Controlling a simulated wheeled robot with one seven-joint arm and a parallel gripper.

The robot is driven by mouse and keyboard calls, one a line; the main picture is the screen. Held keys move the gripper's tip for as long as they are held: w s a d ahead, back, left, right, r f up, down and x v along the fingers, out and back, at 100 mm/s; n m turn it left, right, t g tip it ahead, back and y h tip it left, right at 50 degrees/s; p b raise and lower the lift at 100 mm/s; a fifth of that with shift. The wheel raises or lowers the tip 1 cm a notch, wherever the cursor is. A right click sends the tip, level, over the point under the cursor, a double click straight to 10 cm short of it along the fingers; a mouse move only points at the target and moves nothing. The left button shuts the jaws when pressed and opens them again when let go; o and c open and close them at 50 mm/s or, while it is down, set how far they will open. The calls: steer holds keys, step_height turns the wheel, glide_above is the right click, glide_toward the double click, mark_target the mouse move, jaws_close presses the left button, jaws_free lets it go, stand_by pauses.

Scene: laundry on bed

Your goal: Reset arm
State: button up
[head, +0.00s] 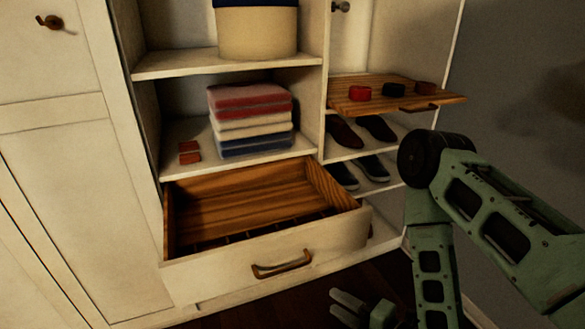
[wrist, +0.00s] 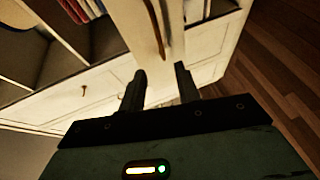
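My gripper (head: 335,301) is at the bottom of the head view, low in front of the wardrobe and just right of the open drawer's handle. Its two fingers point left and are apart, with nothing between them. In the wrist view, my gripper (wrist: 159,78) also shows both dark fingers spread and empty, with pale wardrobe furniture beyond them. My green arm (head: 510,225) bends down along the right side of the head view.
The wardrobe's bottom drawer (head: 310,246) is pulled out and looks empty. A slatted wooden pull-out tray (head: 440,98) holding small rolled items juts out above the shoes (head: 376,127). Folded clothes (head: 250,119) sit on a shelf. Dark wooden floor (wrist: 282,60) lies at the right.

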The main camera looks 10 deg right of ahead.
steer(key=w+a+r+m+g+h+p, duration=0.1)
steer(key=a+r+m+g+h+p, duration=0.1)
steer(key=r+m+g+p, duration=0.3)
steer(key=w+a+r+m+g+h, duration=0.1)
steer(key=a+r+g+h, duration=0.15)
steer(key=r, duration=0.45)
steer(key=s+d+r+m+g+h+p, duration=0.2)
steer(key=s+r+m, duration=0.3)
steer(key=s+r, duration=0.3)
steer(key=s+d+r+m+g+h+p, duration=0.2)
steer(key=s+r+m, duration=0.4)
steer(key=r, duration=0.5)
steer(key=shift+s+d+g+h+p, duration=0.2)
steer(key=shift+s+g+h+p, duration=0.2)
steer(key=shift+s, duration=0.75)
